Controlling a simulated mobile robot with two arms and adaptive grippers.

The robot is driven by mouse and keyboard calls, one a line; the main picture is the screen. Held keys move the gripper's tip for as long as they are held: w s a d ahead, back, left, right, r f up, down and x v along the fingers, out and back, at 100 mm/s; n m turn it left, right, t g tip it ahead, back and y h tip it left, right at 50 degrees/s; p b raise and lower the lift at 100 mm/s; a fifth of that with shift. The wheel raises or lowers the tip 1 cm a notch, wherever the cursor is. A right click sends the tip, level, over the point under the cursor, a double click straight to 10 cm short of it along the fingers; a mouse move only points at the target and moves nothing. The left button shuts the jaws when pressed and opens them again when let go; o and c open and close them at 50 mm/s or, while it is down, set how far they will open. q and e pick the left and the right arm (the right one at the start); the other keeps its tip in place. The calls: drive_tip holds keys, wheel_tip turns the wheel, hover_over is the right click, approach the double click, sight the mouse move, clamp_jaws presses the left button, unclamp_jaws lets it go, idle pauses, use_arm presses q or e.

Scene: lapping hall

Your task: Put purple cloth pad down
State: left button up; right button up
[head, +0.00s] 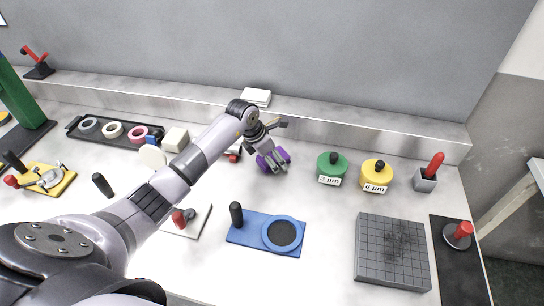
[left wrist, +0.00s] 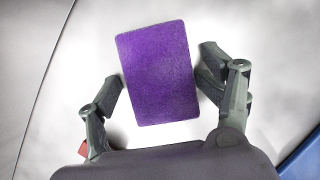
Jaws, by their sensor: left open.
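The purple cloth pad (left wrist: 158,72) is a flat rectangle between the two fingers of my left gripper (left wrist: 168,92) in the left wrist view. A gap shows between the pad and the left finger; the right finger is close to its edge, and I cannot tell if it touches. In the head view the purple pad (head: 282,155) is on the pale worktop (head: 330,215), partly covered by my left gripper (head: 272,160). The gripper is open and points down at it. My right gripper is not in either view.
Right of the pad stand a green weight (head: 331,170) and a yellow weight (head: 375,175). A blue plate with a round dark disc (head: 267,234) lies in front. A white block (head: 257,96) is on the back ledge. A grey gridded plate (head: 392,262) lies front right.

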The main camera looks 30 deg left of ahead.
use_arm(q)
drive_tip(key=shift+r, duration=0.15)
drive_tip(key=shift+r+p, duration=0.3)
drive_tip(key=shift+p, duration=0.05)
drive_tip(key=shift+a+r, duration=0.1)
drive_tip(key=shift+r, duration=0.3)
drive_tip(key=b+v, duration=0.1)
drive_tip(key=v, duration=1)
drive_tip(key=shift+s+r, duration=0.2)
